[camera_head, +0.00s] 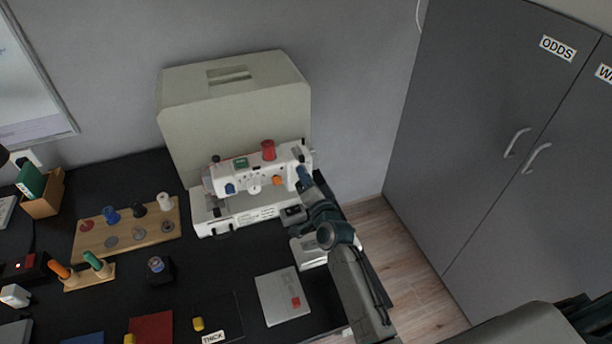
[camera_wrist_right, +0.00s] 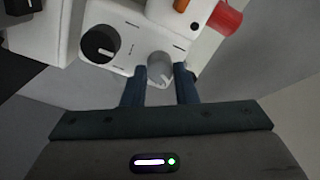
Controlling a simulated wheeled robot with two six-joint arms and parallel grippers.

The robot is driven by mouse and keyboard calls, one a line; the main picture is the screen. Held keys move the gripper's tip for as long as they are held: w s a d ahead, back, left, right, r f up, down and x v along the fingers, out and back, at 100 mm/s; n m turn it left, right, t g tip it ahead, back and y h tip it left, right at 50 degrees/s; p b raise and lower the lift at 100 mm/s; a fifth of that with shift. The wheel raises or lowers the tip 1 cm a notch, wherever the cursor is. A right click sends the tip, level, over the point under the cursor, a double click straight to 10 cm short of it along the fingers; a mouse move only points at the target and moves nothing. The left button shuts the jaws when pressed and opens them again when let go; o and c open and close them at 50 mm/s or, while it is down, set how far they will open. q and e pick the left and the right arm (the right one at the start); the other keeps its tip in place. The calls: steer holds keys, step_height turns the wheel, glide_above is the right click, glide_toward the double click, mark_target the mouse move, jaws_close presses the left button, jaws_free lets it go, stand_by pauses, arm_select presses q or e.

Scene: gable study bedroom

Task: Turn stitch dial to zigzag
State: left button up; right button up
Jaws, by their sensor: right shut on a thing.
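A white sewing machine (camera_head: 232,207) stands on the black desk, with a red spool (camera_head: 268,150) on top. Its front carries a blue knob (camera_head: 230,188), a white dial (camera_head: 254,189) and an orange knob (camera_head: 277,181). My right gripper (camera_head: 303,178) is at the machine's right end. In the right wrist view its two fingers are shut on a light grey dial (camera_wrist_right: 158,68) with a pointed mark. A black dial (camera_wrist_right: 100,43) with a white line sits beside it, untouched. I cannot read any stitch labels. My left gripper is not in view.
A beige machine cover (camera_head: 235,115) stands behind the machine. A wooden spool board (camera_head: 125,230) and a small stand with orange and green handles lie to the left. A grey booklet (camera_head: 282,297) lies in front. Grey cupboards (camera_head: 480,130) stand to the right beyond bare floor.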

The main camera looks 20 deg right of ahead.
steer(key=shift+m, duration=0.5)
steer(key=o, duration=1)
steer(key=shift+w+d, duration=0.1)
steer(key=shift+r, duration=0.15)
